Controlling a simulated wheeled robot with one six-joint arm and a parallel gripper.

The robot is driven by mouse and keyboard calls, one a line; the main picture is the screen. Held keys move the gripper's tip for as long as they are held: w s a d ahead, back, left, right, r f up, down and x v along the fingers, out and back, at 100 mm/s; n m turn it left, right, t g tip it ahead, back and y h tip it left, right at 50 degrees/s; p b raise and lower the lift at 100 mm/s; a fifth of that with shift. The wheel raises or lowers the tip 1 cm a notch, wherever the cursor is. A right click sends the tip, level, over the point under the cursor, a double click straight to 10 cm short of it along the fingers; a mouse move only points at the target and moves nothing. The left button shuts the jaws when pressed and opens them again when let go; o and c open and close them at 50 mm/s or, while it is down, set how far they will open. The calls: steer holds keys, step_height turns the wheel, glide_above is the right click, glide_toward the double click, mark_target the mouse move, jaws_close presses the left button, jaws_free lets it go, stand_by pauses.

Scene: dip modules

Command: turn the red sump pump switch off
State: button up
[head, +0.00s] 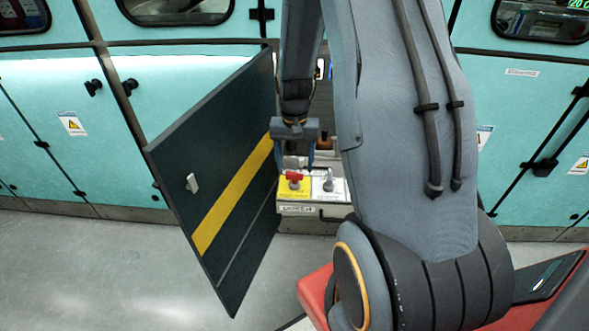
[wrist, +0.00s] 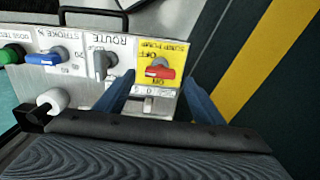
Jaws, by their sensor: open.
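The red sump pump switch (head: 294,177) sits on a yellow plate on the panel behind the dark open door. In the wrist view the red switch (wrist: 160,72) has its handle lying roughly across the yellow plate (wrist: 171,50), with OFF and ON marks above and below it. I cannot tell for certain which mark it is set to. My gripper (head: 297,166) is over the switch, just above it in the head view. In the wrist view my gripper (wrist: 158,79) is open, with one blue finger to each side of the red handle. I see no clear contact.
A grey ROUTE switch (wrist: 100,63) stands beside the left finger. The dark door (head: 225,190) with a yellow stripe stands open close by.

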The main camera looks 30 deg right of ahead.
mark_target(294, 173)
steer(key=shift+r+b, duration=0.3)
steer(key=shift+r, duration=1.95)
steer(key=shift+a+r, duration=0.15)
steer(key=s+a+r+n, duration=0.3)
steer(key=s+a+r, duration=0.1)
steer(key=s+a, duration=0.3)
steer(key=s+a+r+n, duration=0.4)
steer(key=s+a, duration=0.3)
steer(key=shift+s+a+t, duration=0.25)
steer(key=shift+s+t, duration=0.05)
steer(key=shift+s, duration=0.1)
